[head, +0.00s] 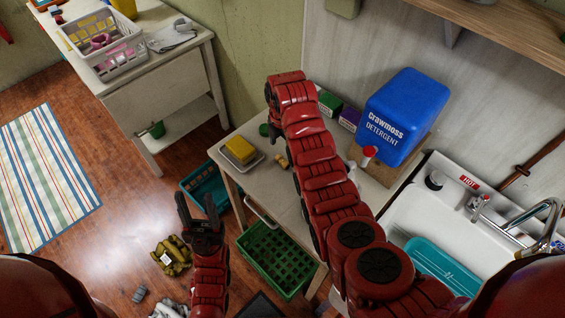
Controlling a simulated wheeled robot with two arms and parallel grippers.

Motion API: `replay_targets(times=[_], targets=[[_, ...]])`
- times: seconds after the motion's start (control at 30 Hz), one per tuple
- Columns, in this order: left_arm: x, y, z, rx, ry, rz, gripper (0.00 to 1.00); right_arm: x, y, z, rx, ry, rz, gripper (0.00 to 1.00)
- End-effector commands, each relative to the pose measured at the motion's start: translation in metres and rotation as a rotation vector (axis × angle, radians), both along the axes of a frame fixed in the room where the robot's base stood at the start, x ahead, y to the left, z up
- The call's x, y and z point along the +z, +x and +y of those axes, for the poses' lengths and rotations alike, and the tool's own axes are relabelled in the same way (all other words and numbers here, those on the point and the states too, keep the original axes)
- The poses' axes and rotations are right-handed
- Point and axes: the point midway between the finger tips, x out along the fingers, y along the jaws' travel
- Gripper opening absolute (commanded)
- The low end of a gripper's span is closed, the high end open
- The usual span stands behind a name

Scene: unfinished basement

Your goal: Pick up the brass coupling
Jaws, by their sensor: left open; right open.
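A small brass-coloured piece, which looks like the brass coupling (281,161), lies on the pale worktop to the right of a yellow block on a tray. My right arm reaches across the worktop, and its gripper (273,127) points down a little above and beyond the brass piece, apart from it. The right gripper's fingers are dark and partly hidden by the wrist; it is open and I see nothing in it. My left gripper (198,207) is open and empty, over the floor in front of the worktop.
The yellow block (240,149), a green round lid (264,130), small boxes (329,104) and a blue detergent box (402,115) are on the worktop. A sink (405,212) stands right. Green (270,262) and teal (203,186) crates sit low.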

Motion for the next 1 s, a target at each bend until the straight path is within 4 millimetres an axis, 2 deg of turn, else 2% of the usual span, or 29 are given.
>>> replay_targets(times=[0.07, 0.27, 0.5, 0.83, 0.87, 1.0], targets=[[0.009, 0.000, 0.000, 0.000, 0.000, 0.000, 0.50, -0.002, -0.001, 0.000, 0.001, -0.001, 0.003, 1.00], [0.031, 0.000, 0.000, 0.000, 0.000, 0.000, 0.50, -0.027, -0.004, 0.000, 0.001, -0.002, 0.007, 1.00], [0.033, 0.000, 0.000, 0.000, 0.000, 0.000, 0.50, -0.046, -0.002, 0.000, 0.000, 0.000, 0.004, 1.00], [0.033, 0.000, 0.000, 0.000, 0.000, 0.000, 0.50, -0.051, -0.002, 0.000, 0.000, 0.000, 0.000, 1.00], [0.033, 0.000, 0.000, 0.000, 0.000, 0.000, 0.50, -0.051, -0.002, 0.000, 0.000, 0.000, 0.000, 0.96], [0.033, 0.000, 0.000, 0.000, 0.000, 0.000, 0.50, -0.051, -0.002, 0.000, 0.001, 0.000, 0.000, 0.71]])
